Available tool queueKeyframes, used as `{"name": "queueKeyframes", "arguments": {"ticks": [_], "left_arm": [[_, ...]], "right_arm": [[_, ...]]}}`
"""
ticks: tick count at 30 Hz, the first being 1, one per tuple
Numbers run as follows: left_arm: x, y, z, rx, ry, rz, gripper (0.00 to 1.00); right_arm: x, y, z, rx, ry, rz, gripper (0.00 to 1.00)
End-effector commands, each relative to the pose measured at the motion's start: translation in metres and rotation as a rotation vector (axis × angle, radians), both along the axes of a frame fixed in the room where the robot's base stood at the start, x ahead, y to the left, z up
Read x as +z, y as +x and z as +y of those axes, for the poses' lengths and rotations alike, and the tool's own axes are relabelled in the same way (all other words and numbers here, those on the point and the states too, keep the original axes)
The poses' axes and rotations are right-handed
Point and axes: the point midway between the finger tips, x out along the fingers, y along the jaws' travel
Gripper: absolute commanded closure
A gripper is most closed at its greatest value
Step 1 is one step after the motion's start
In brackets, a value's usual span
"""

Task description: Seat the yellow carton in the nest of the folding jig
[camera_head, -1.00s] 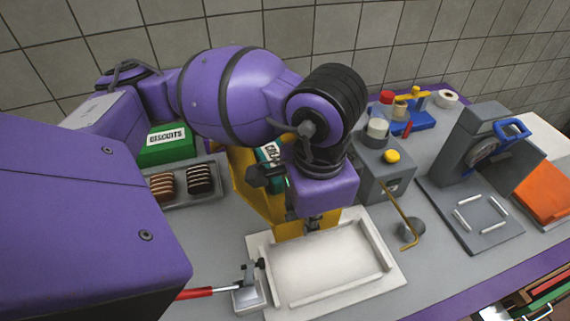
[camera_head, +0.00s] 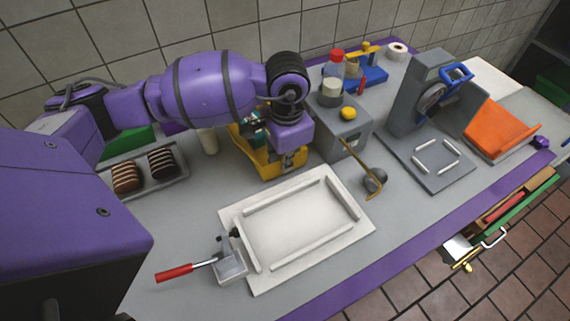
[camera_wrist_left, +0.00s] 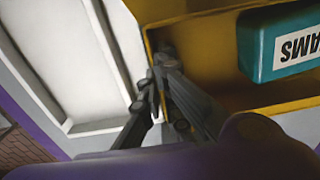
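The yellow carton (camera_head: 262,170) is an open-topped box on the grey worktop, behind the white board. A teal box with printed letters (camera_wrist_left: 284,45) lies inside it. My left gripper (camera_head: 290,160) is at the carton's near wall. In the left wrist view its fingers (camera_wrist_left: 159,86) are close together, one on each side of the yellow wall, and appear to pinch it. The white board with raised rails (camera_head: 305,222), apparently the folding jig, lies just in front; the area inside its rails is empty. My arm partly hides the carton. My right gripper is out of view.
A red-handled clamp (camera_head: 185,270) sits at the board's left corner. A grey block with a yellow button (camera_head: 345,135) and a brass rod stands to the right. A biscuit tray (camera_head: 178,184) is left. A grey press (camera_head: 418,95) stands farther right.

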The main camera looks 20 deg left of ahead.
Motion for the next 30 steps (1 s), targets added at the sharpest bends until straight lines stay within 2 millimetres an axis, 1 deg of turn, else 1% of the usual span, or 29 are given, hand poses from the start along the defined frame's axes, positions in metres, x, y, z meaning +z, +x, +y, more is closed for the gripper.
{"name": "queueKeyframes", "arguments": {"ticks": [1, 3, 11, 15, 18, 20, 30], "left_arm": [[-0.008, -0.001, 0.0, 0.002, 0.0, 0.003, 1.0], [-0.015, -0.001, 0.0, 0.001, 0.0, 0.0, 1.0], [-0.017, 0.0, 0.0, 0.0, 0.001, -0.001, 1.0], [-0.023, -0.001, 0.0, 0.001, 0.001, 0.002, 1.0], [-0.021, -0.001, 0.0, 0.001, 0.0, 0.0, 0.85], [-0.02, 0.0, 0.0, 0.001, 0.0, 0.0, 0.77], [-0.018, 0.0, 0.0, 0.001, 0.0, -0.001, 0.77]], "right_arm": [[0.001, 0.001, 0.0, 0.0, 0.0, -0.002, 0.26], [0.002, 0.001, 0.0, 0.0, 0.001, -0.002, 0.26], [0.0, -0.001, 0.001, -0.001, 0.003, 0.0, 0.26], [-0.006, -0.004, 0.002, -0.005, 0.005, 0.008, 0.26], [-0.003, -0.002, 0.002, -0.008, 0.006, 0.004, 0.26], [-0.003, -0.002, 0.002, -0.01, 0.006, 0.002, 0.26], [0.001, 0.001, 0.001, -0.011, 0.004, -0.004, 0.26]]}}
